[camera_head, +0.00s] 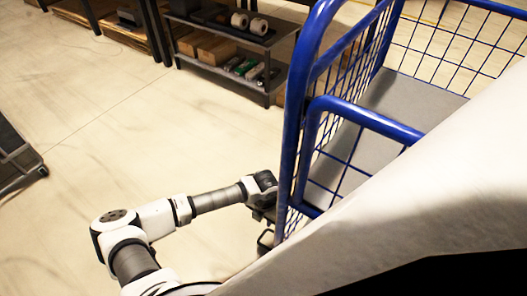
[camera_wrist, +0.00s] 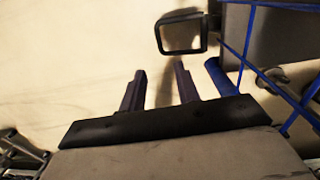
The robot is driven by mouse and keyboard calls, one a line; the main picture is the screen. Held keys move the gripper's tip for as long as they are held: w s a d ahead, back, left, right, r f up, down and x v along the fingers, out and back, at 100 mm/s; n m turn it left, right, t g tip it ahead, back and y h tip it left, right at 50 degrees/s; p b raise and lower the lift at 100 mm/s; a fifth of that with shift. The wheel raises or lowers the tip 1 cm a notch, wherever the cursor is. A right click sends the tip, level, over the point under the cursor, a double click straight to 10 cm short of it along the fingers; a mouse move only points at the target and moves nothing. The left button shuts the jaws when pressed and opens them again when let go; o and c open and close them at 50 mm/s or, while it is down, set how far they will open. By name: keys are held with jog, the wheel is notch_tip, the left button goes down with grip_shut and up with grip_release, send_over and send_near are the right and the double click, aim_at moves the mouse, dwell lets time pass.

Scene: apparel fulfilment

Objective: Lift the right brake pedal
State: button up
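A dark looped brake pedal (camera_wrist: 184,51) shows at the upper middle of the wrist view, sticking out low from the blue cart (camera_head: 293,120). A dark loop, likely the same pedal (camera_head: 262,240), shows at the foot of the cart in the head view. I cannot confirm that it is the right one. My gripper (camera_wrist: 160,70) is open, with two separate fingers pointing toward the loop and nothing between them. The fingertips appear just short of the loop. In the head view my gripper (camera_head: 263,213) is beside the cart's lower left corner, its fingers partly hidden.
Blue mesh bars and a post (camera_wrist: 220,77) stand close to the right of my fingers. A pale sheet-like surface (camera_head: 420,190) hides the cart's lower right. A dark shelf (camera_head: 230,72) with boxes and rolls stands behind.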

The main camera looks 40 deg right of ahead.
jog(key=f+b, duration=0.1)
jog(key=f, duration=0.3)
jog(key=f+b, duration=0.1)
jog(key=f, duration=0.4)
jog(key=f+b, duration=0.2)
jog(key=f, duration=0.3)
jog(key=shift+w+a, duration=0.2)
jog(key=shift+w, duration=0.1)
grip_shut()
